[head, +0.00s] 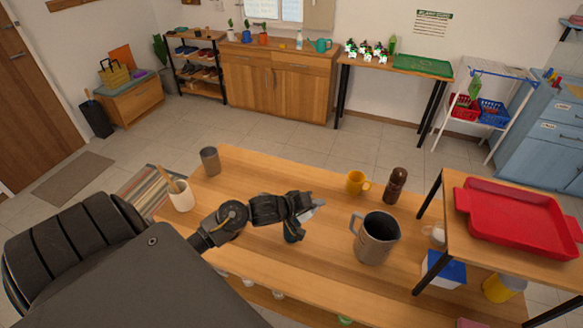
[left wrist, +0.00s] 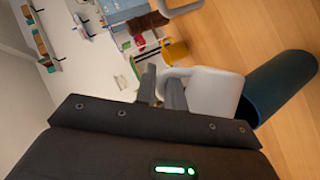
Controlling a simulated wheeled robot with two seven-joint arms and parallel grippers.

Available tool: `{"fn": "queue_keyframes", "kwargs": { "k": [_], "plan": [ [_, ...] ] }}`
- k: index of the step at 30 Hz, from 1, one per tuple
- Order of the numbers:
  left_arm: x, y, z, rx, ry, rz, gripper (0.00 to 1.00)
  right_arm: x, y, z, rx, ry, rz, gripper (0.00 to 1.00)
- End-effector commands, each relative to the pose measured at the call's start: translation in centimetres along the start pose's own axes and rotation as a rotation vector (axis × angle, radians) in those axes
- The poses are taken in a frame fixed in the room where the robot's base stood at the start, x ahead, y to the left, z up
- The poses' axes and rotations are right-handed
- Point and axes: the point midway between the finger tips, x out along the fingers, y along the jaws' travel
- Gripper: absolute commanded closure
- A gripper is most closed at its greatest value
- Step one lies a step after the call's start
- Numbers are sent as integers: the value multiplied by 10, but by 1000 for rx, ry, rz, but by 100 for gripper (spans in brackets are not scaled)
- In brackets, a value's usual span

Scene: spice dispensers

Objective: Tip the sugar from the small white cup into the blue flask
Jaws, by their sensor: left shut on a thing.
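My left gripper (head: 303,207) is over the middle of the wooden table, with its fingers shut on the handle of the small white cup (head: 319,203). In the left wrist view the cup (left wrist: 213,92) shows beside the fingers (left wrist: 162,88). The dark blue flask (head: 291,236) stands on the table below the gripper, mostly hidden by it in the head view. In the left wrist view the flask (left wrist: 280,85) is right beside the cup, which overlaps it in the picture. No sugar is visible, and I cannot tell how far the cup is tilted. My right gripper is out of view.
A metal pitcher (head: 376,239) stands right of the gripper. A yellow mug (head: 355,183) and brown mill (head: 396,186) stand behind. A grey cup (head: 210,161) and a white utensil crock (head: 181,197) are at left. A raised shelf with a red tray (head: 515,215) is at right.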

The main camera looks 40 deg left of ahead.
Motion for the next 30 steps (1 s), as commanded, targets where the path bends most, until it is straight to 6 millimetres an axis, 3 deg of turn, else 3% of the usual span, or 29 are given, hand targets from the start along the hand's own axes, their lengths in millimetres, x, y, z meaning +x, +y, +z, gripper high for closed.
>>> {"fn": "queue_keyframes", "kwargs": {
  "k": [30],
  "plan": [
    [-5,2,-9,-121,-44,50,100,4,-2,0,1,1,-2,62]
  ]
}}
